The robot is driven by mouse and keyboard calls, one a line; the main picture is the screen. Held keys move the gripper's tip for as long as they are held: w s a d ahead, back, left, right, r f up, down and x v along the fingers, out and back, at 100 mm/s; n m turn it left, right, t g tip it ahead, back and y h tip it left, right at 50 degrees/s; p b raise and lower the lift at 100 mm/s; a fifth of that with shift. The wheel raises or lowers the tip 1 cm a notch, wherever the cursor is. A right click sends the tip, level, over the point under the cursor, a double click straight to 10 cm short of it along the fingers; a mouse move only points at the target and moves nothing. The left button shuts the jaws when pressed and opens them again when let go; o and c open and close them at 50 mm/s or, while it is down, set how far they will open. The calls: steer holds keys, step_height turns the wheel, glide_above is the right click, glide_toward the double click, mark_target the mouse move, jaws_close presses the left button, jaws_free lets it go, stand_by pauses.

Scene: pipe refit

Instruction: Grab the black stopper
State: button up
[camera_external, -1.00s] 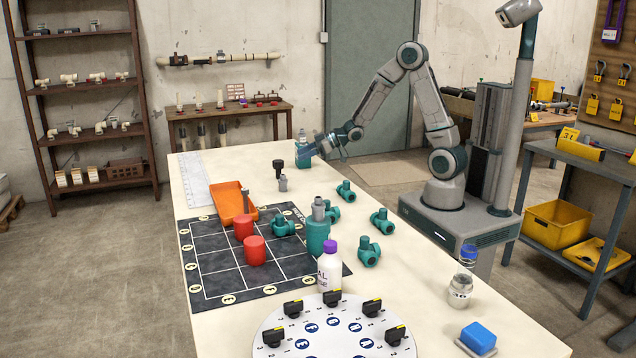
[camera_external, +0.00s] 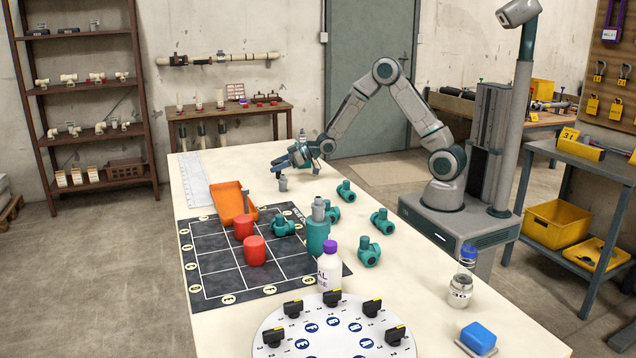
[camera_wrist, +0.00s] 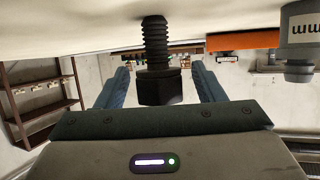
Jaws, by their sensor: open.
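The black stopper (camera_wrist: 155,45) shows in the wrist view as a threaded shank with a hex head, at the picture's middle. The table surface is at the top of that view, so the stopper looks upside down there. My gripper (camera_wrist: 160,78) is open, with one finger on each side of the stopper. I see gaps between the fingers and the hex head. In the external view my gripper (camera_external: 284,166) is low over the far part of the table and hides the stopper.
A small grey fitting (camera_external: 282,184) stands close in front of my gripper; a grey marked piece (camera_wrist: 300,28) shows at right in the wrist view. An orange tray (camera_external: 226,200), red cylinders (camera_external: 254,251) and teal fittings (camera_external: 382,221) lie nearer the camera.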

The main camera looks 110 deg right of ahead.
steer(key=shift+x, duration=1.2)
steer(key=c, duration=1)
steer(key=shift+c, duration=0.2)
